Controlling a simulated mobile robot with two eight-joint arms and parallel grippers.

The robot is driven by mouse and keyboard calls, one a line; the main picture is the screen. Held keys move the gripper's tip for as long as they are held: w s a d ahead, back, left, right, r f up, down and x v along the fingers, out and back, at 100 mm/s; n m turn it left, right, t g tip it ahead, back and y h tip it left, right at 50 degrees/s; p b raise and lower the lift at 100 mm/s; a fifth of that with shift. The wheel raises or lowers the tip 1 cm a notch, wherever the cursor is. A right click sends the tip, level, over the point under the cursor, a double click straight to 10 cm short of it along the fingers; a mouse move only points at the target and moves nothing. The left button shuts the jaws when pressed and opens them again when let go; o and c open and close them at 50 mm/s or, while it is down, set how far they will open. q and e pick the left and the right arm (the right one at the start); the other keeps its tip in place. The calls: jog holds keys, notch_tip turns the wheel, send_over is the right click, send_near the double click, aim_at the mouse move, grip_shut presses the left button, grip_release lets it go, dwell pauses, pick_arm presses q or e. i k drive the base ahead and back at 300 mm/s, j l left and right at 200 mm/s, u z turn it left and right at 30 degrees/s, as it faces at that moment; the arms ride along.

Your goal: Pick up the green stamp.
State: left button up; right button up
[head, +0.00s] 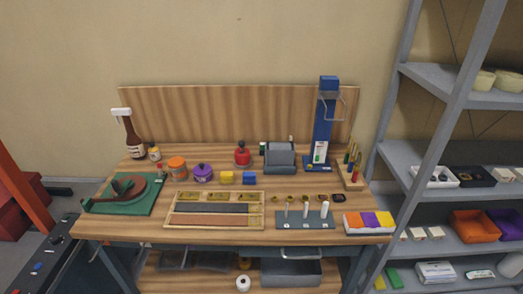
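I cannot tell for certain which thing is the green stamp. A small wooden stand (350,185) at the right end of the workbench holds several thin upright pieces, one with a red end (356,173) and one that looks greenish (347,157). A small dark green item with a light part (263,148) stands left of the grey box-like device (280,159). A blue upright stand (323,120) bears a white and green piece (320,151). Neither of my grippers shows in the head view.
The wooden workbench (140,228) also carries a green mat (97,206), a brown bottle (131,135), orange and purple jars (203,173), a red item (242,155), a compartment tray (170,222) and a grey-blue holder (305,226). Grey shelving (430,75) stands at the right.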

aim_at(262, 149)
jog(key=i+u, duration=0.3)
jog(key=u, duration=0.15)
jog(key=i+l+u, duration=0.15)
jog(key=u, duration=0.25)
jog(key=i+l+u, duration=0.2)
jog(key=i+u, duration=0.25)
jog(key=i+l, duration=0.15)
jog(key=l, duration=0.2)
